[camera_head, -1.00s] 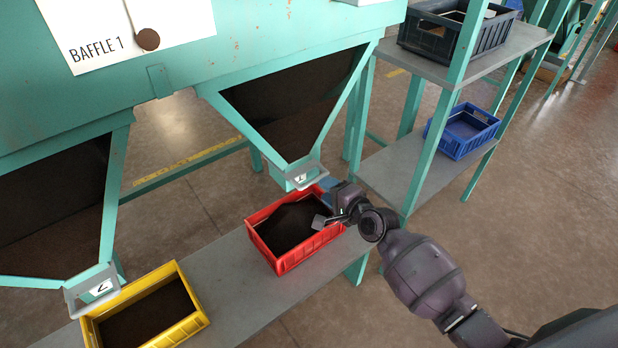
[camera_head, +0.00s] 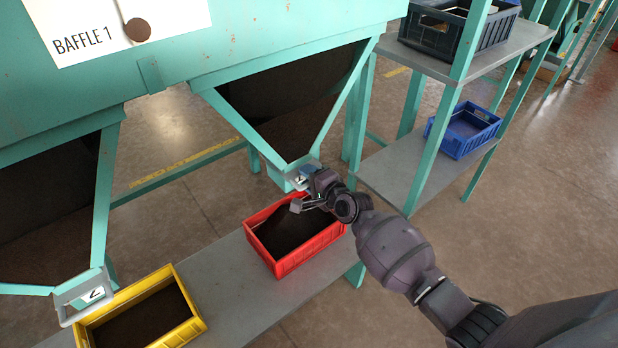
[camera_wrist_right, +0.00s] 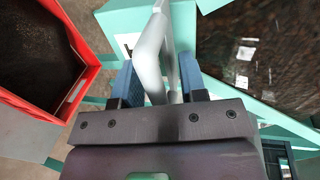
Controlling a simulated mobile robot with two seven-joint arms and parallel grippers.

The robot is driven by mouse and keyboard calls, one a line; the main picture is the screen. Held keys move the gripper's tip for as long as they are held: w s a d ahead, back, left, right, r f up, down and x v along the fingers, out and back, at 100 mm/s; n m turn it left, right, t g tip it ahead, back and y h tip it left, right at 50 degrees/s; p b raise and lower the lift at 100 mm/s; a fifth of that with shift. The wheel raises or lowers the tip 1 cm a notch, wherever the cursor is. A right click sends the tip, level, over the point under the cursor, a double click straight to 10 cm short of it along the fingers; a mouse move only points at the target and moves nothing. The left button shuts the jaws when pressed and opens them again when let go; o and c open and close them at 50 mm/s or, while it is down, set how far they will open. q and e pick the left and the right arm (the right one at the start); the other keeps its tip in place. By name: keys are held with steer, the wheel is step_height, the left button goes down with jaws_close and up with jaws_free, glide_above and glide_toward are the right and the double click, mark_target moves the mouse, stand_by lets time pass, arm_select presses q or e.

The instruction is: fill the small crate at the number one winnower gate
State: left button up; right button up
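The number one gate (camera_head: 297,178) has a grey handle and a white label, under the teal hopper's right chute. A red crate (camera_head: 283,268) below it holds dark loose material. My right gripper (camera_head: 299,193) is at this gate, above the crate's far edge. In the right wrist view, the grey handle (camera_wrist_right: 152,70) lies between the blue fingers of the gripper (camera_wrist_right: 158,78). The fingers look spread apart; firm contact with the handle is not clear. A small blue crate (camera_head: 462,133) sits on the lower right shelf and looks empty. My left gripper is not in view.
A yellow crate (camera_head: 190,333) with dark material stands below the number two gate (camera_head: 90,297). A dark crate (camera_head: 432,38) is on the upper shelf. Teal posts stand between the bench and the shelves. The grey bench (camera_head: 225,275) is bare between red and yellow crates.

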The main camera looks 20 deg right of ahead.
jaws_close()
steer(key=shift+s+f, duration=0.1)
steer(key=shift+s, duration=0.05)
steer(key=shift+f+p+v, duration=0.2)
steer(key=shift+p+v, duration=0.15)
steer(key=shift+v, duration=0.7)
steer(key=shift+s+d+f, duration=0.1)
steer(key=shift+o, duration=0.5)
jaws_free()
